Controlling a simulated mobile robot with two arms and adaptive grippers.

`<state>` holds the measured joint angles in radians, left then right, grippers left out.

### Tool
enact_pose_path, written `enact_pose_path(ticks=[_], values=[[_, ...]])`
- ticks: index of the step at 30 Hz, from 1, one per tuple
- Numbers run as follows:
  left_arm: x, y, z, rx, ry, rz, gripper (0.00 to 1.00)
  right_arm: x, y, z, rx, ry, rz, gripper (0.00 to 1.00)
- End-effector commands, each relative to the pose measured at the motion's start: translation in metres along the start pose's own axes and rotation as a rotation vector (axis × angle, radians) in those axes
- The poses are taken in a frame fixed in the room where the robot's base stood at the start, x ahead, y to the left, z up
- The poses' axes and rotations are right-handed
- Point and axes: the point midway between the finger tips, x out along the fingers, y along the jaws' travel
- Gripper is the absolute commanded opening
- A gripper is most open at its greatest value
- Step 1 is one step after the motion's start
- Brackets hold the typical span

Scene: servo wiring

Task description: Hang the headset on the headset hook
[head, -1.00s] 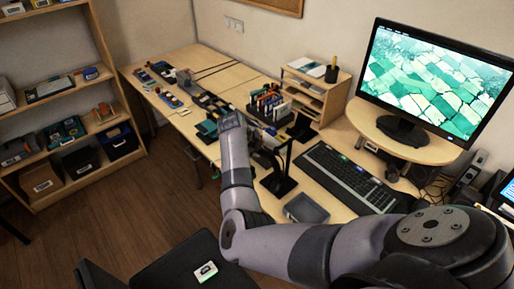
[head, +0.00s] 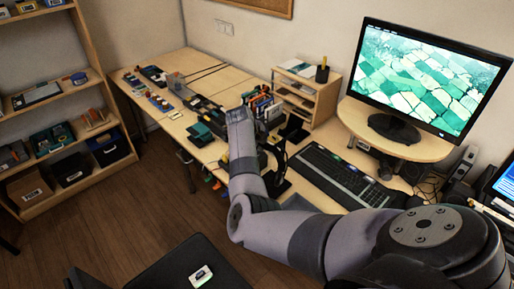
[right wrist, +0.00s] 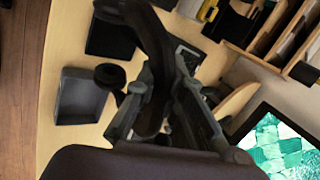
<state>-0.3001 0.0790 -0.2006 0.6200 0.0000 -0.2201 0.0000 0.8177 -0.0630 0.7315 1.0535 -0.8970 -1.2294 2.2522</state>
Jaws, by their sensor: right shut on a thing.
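My right gripper (right wrist: 160,78) is shut on a black curved band of the headset (right wrist: 153,35) in the right wrist view. A round dark ear pad (right wrist: 110,75) shows to the left of the fingers. In the head view my right gripper (head: 268,142) is above the desk, mostly hidden behind my own wrist. A black stand (head: 275,185), which seems to be the headset hook, rises from the desk beside it; its upper part overlaps the dark headset, so I cannot tell whether they touch. My left gripper is out of view.
A grey tray (right wrist: 82,95) lies on the desk near its front edge, partly covered by my arm in the head view. A keyboard (head: 340,175), a wooden organiser (head: 310,95) and a monitor (head: 425,75) stand close by. A chair (head: 165,270) is in front.

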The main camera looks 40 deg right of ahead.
Motion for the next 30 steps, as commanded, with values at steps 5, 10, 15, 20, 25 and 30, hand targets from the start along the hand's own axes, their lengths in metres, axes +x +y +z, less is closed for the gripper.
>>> enact_pose_path(ticks=[5,10,15,20,25,30], values=[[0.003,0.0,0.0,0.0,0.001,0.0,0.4,0.007,-0.01,-0.004,0.001,0.002,-0.003,0.0],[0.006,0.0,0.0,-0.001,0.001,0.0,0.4,0.013,-0.018,-0.006,0.001,0.002,-0.002,0.0],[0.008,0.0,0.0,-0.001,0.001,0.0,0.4,0.018,-0.026,-0.009,0.001,0.001,-0.003,0.0],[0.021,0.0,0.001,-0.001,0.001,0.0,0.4,0.028,-0.026,-0.01,0.0,0.001,-0.002,0.0],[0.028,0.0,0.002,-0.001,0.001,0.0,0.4,0.034,-0.028,-0.012,0.001,0.002,-0.002,0.0],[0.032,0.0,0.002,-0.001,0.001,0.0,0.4,0.036,-0.028,-0.012,0.002,0.002,-0.001,0.0]])
